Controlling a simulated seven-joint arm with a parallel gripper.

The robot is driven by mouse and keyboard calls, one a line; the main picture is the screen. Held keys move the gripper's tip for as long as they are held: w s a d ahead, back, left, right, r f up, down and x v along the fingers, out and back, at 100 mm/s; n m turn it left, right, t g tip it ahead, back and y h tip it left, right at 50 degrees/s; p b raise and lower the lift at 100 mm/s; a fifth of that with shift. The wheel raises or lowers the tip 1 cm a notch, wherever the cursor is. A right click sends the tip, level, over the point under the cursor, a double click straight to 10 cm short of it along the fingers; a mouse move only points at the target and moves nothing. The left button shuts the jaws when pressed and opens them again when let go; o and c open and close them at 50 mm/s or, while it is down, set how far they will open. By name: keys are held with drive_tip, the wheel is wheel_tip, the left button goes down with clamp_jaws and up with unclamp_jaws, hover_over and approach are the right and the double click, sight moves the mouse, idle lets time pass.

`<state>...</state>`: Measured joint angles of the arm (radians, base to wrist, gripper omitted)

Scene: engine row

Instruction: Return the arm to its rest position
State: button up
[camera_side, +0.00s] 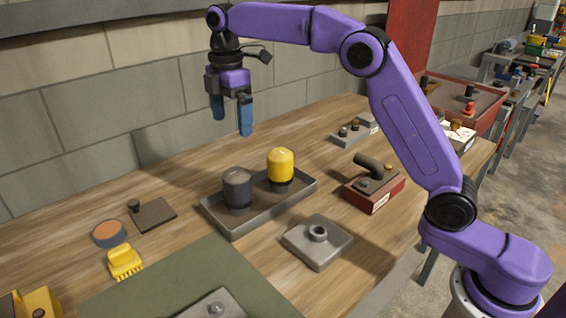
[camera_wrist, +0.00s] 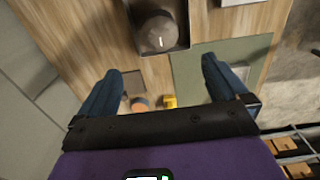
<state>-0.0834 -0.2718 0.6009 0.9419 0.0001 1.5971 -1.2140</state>
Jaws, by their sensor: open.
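My gripper (camera_side: 232,114) hangs high above the table, near the wall, with its two blue fingers apart and nothing between them. In the wrist view the open fingers of my gripper (camera_wrist: 157,85) show on either side, above the table. My purple arm reaches up and across from the right. Below and to the right of the gripper, a grey tray (camera_side: 243,228) holds a dark grey cylinder (camera_side: 238,189) and a yellow cylinder (camera_side: 281,166). The dark cylinder (camera_wrist: 156,32) also shows at the top of the wrist view.
A grey plate with a ring (camera_side: 318,241), a red block with a dark handle (camera_side: 374,188) and a dark plate with a knob (camera_side: 153,215) lie on the wooden table. A yellow brush-like piece (camera_side: 125,262) and a round orange-topped piece (camera_side: 109,233) sit at the left. The wall stands close behind.

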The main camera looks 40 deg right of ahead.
drive_tip(key=s+f+m, duration=0.3)
drive_tip(key=s, duration=1.5)
drive_tip(key=s+d+f, duration=0.2)
drive_tip(key=s+d, duration=0.2)
drive_tip(key=s, duration=0.3)
drive_tip(key=s+d+f+m, duration=0.1)
drive_tip(key=s+d+f, duration=0.2)
drive_tip(key=s, duration=0.4)
drive_tip(key=s+d+f+m, duration=0.1)
drive_tip(key=s+d+f, duration=0.2)
drive_tip(key=s, duration=0.4)
drive_tip(key=shift+s+d, duration=0.35)
drive_tip(key=shift+d, duration=0.45)
